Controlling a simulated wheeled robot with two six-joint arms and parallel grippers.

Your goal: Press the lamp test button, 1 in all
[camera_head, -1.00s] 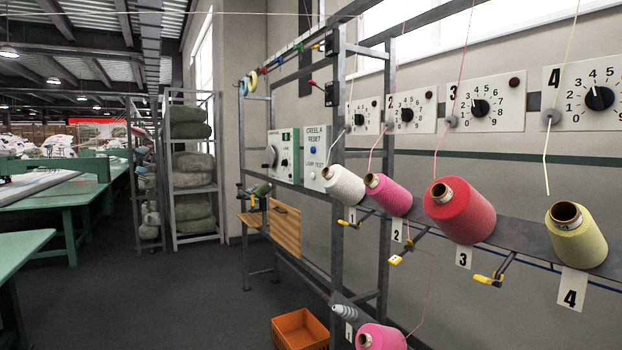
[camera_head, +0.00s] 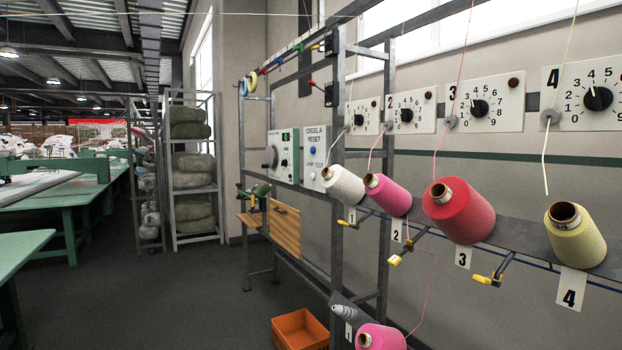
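A pale panel (camera_head: 313,181) marked "CREEL A RESET", with the words "LAMP TEST" lower down, is fixed to the grey rack in the middle of the head view. A small blue button (camera_head: 312,150) sits on it between the two labels. I cannot tell which label it belongs to. No separate button is clear below the words "LAMP TEST"; the white cone partly covers the panel's lower right. Neither of my grippers is in view.
The grey metal rack (camera_head: 337,230) holds a white cone (camera_head: 344,187), pink cone (camera_head: 391,197), red cone (camera_head: 462,212) and yellow cone (camera_head: 577,238) in front of numbered dials. An orange crate (camera_head: 298,329) is on the floor. Open floor lies left.

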